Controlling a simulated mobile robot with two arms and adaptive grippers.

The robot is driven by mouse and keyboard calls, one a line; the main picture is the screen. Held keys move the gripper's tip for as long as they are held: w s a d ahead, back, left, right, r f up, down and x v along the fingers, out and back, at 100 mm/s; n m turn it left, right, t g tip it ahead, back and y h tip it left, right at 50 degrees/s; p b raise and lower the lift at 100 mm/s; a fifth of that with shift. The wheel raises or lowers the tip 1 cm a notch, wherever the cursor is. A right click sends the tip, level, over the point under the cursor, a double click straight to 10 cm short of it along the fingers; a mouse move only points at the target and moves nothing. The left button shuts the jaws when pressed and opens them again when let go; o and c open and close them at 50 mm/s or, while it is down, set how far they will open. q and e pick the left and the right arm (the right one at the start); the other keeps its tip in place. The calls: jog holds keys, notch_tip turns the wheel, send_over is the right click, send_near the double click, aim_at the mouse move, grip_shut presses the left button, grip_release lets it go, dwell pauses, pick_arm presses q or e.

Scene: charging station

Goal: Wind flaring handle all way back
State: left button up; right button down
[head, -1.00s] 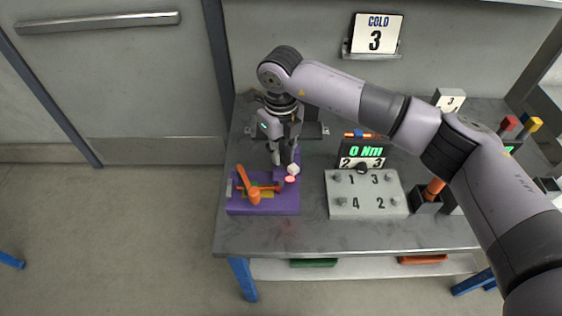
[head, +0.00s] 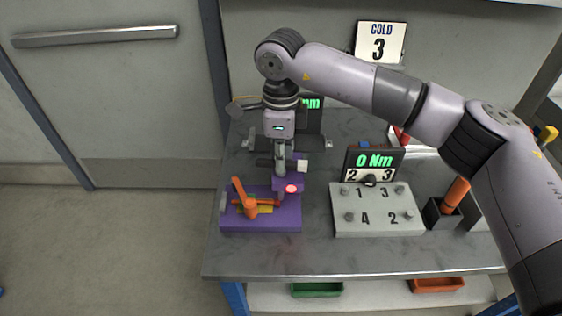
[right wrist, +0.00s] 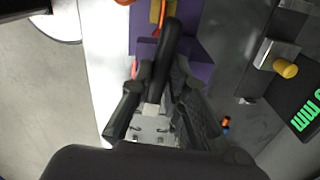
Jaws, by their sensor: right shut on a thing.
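A purple block (head: 265,217) with an orange lever (head: 243,195) sits at the table's left front. A raised purple part with a lit red button or lamp (head: 291,188) stands at its back right. My right gripper (head: 281,160) points down above this back part. It is shut on a dark bar, the likely flaring handle (head: 262,162), which lies roughly level across the fingers with a pale block (head: 302,166) at its right end. The right wrist view shows the dark bar (right wrist: 168,45) between the fingers (right wrist: 160,95). My left gripper is not in view.
Right of the purple block is a grey numbered plate (head: 378,222) with several knobs, below a display (head: 373,162) reading 0 Nm. An orange-handled tool (head: 456,192) stands in a dark holder. A sign (head: 380,42) reads COLD 3. The table's front strip is clear.

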jog(key=shift+n, duration=0.3)
dwell(0.4)
jog(key=c, duration=1.6)
grip_release()
jog(key=shift+o, duration=0.2)
notch_tip(320, 180, up, 12)
